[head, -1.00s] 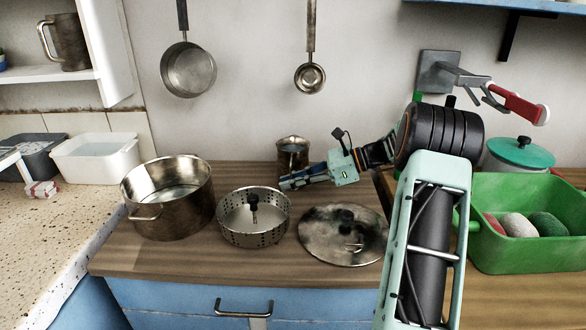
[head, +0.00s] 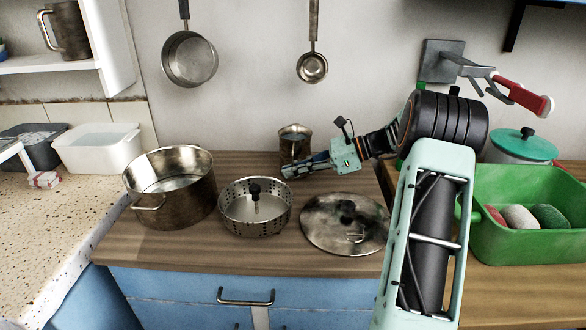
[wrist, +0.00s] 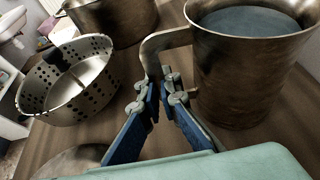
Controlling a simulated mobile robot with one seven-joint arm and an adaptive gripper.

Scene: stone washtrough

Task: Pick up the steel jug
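The steel jug (head: 294,142) stands upright at the back of the wooden counter. In the wrist view the jug (wrist: 245,70) fills the upper right and holds a bluish-grey content. Its handle (wrist: 149,50) points left, towards my gripper. My gripper (wrist: 161,88) has its two blue-padded fingers drawn close together at the tips, with the lower part of the handle between them. It looks shut on the handle. In the head view my gripper (head: 290,172) is low in front of the jug and hides part of its lower side. I see no clear lift off the counter.
A large pot (head: 170,205), a perforated steamer basket (head: 255,222) and a lid (head: 325,238) stand in front on the counter. A green basin (head: 525,238) is at right. A second jug-like vessel (head: 70,32) sits on the shelf. A pan (head: 190,60) and ladle (head: 312,68) hang behind.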

